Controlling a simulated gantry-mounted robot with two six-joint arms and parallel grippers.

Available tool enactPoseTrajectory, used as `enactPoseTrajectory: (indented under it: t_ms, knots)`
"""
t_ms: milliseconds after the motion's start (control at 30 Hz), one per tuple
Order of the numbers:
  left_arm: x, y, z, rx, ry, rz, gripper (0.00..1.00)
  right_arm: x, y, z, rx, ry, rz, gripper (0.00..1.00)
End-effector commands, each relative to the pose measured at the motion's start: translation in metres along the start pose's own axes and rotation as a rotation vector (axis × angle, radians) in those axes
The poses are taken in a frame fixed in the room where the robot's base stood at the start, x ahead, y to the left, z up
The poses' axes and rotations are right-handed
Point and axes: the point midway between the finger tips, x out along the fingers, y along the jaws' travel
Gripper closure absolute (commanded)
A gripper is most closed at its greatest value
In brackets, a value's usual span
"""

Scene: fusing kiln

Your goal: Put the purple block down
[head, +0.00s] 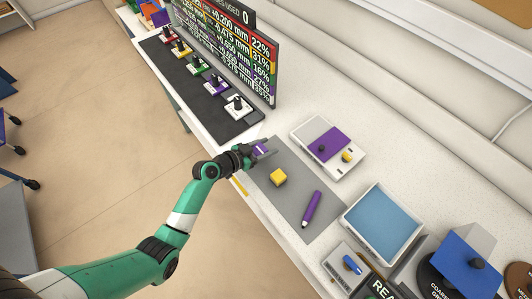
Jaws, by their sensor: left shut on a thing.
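The purple block (260,150) is in my left gripper (261,152), at the far left corner of the grey mat (277,211). The gripper is shut on it and partly hides it. I cannot tell whether the block touches the mat or is held just above it. My right gripper is not in the view.
A yellow block (278,177) and a purple pen-like tool (312,208) lie on the mat. Behind it is a white tray with a purple plate (328,144). A blue-topped tray (382,222) stands to the right. A black strip with several knobbed stands (192,80) and a display board (227,48) stand left.

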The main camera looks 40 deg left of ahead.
Motion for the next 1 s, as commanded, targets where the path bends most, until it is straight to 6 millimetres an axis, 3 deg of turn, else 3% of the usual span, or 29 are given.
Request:
enactPoseTrajectory:
  t_ms: [33,133,567,600,733,1000]
  knots:
    - [0.005,0.000,0.013,-0.003,-0.001,0.000,1.00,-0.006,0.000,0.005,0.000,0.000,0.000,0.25]
    - [0.011,0.000,0.026,-0.003,0.000,0.000,1.00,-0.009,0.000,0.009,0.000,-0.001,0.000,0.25]
    - [0.013,0.001,0.032,0.000,0.001,0.000,1.00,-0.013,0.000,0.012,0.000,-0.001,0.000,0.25]
    - [0.012,0.001,0.030,-0.001,0.000,0.000,0.37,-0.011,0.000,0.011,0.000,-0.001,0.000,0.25]
    - [0.012,0.001,0.030,-0.001,0.000,0.000,0.14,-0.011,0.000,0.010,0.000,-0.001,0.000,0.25]
    - [0.012,0.001,0.030,-0.001,0.000,0.000,0.14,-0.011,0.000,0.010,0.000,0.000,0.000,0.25]
